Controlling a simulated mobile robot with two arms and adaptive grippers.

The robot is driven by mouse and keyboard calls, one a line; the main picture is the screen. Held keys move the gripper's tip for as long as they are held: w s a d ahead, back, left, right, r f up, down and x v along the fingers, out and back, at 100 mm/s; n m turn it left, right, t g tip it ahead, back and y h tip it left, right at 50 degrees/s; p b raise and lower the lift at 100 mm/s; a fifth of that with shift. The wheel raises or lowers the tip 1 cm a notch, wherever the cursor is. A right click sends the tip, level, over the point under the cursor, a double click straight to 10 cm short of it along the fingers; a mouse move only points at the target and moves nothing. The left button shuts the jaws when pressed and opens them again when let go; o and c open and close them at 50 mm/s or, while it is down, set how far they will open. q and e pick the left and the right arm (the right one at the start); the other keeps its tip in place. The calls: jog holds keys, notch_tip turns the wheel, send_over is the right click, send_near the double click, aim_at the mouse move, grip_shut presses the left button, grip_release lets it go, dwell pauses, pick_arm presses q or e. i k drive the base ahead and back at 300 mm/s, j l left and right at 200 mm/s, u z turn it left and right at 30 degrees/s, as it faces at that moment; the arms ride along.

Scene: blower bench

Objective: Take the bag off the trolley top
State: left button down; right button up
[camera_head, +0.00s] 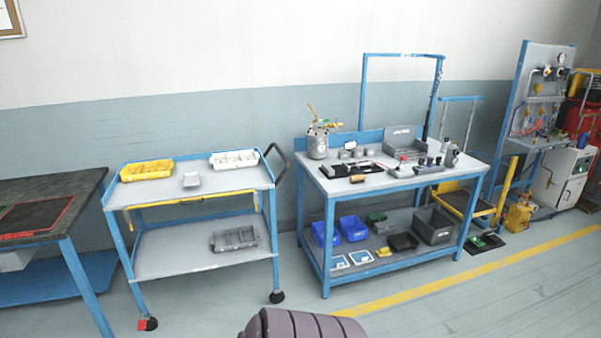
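The trolley (205,193) has a grey top, a blue frame and a black handle at its right end. Neither of my grippers shows in the head view.
A yellow tray (147,170) and a white tray (234,160) stand on the trolley top. A grey divided bin (234,239) is on its lower shelf. A dark-topped table (72,188) stands left, a loaded workbench (345,184) right. Floor in front is mostly clear.

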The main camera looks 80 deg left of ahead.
aim_at(190, 179)
jog(key=u, duration=3.5)
jog(key=i+z, duration=0.1)
jog(key=z, duration=0.35)
jog(key=i+j+z, duration=0.3)
jog(key=i+j, duration=0.15)
jog(key=i+j+z, duration=0.35)
jog(key=j, duration=0.3)
